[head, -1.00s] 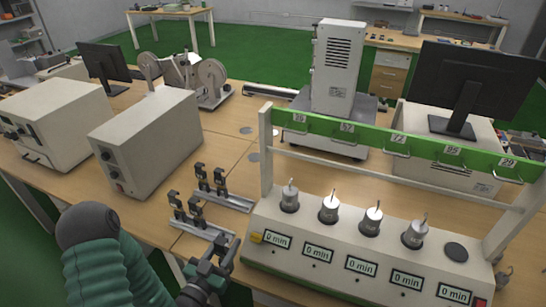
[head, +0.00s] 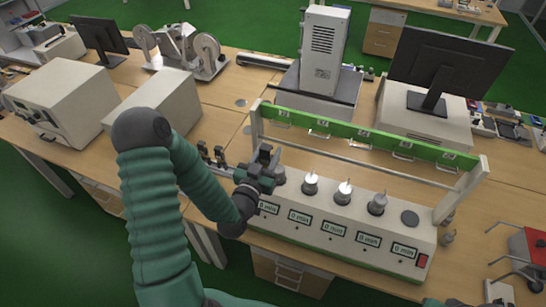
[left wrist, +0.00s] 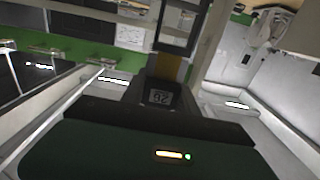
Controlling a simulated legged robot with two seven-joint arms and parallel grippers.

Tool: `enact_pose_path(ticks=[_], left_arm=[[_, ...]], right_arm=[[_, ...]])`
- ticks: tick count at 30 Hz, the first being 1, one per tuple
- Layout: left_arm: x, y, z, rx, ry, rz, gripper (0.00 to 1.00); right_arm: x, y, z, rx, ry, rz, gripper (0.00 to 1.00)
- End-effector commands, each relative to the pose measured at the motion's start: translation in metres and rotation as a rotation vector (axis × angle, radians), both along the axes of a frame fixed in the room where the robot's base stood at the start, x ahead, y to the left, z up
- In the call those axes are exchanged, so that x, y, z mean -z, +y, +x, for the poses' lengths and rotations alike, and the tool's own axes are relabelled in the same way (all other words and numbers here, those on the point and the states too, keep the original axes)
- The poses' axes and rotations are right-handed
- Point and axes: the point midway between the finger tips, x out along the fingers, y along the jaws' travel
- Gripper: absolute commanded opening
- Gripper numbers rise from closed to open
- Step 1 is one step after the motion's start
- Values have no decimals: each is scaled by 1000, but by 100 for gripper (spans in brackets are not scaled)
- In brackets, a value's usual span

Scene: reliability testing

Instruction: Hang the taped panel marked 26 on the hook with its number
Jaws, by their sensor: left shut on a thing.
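My left gripper (head: 264,160) is shut on a small dark piece and is raised beside the left end of the timer unit (head: 330,240). In the left wrist view, a dark tag with an upside-down number that looks like 26 (left wrist: 160,97) sits at my fingers, with a brown strip (left wrist: 172,68) beyond it. The panel's full shape is unclear. The green rail (head: 335,129) with numbered labels and wire hooks, such as the leftmost hook (head: 282,125), stands above the timer unit. The labels are too small to read surely. My right gripper is not seen.
Silver weights, one of them here (head: 344,191), stand upright on the timer unit under the rail. The black holders (head: 212,153) are partly behind my left arm. A cream box (head: 160,95) stands left of the gripper, and a red cart (head: 530,255) is at the far right.

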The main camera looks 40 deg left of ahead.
Motion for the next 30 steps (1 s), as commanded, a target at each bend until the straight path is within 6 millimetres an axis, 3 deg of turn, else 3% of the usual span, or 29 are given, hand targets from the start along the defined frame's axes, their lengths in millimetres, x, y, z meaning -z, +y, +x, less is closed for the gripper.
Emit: enact_pose_path(ticks=[21,30], left_arm=[[0,13,64,2,-4,2,0],[0,17,78,2,-2,3,0]], right_arm=[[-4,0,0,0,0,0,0],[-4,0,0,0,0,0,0]])
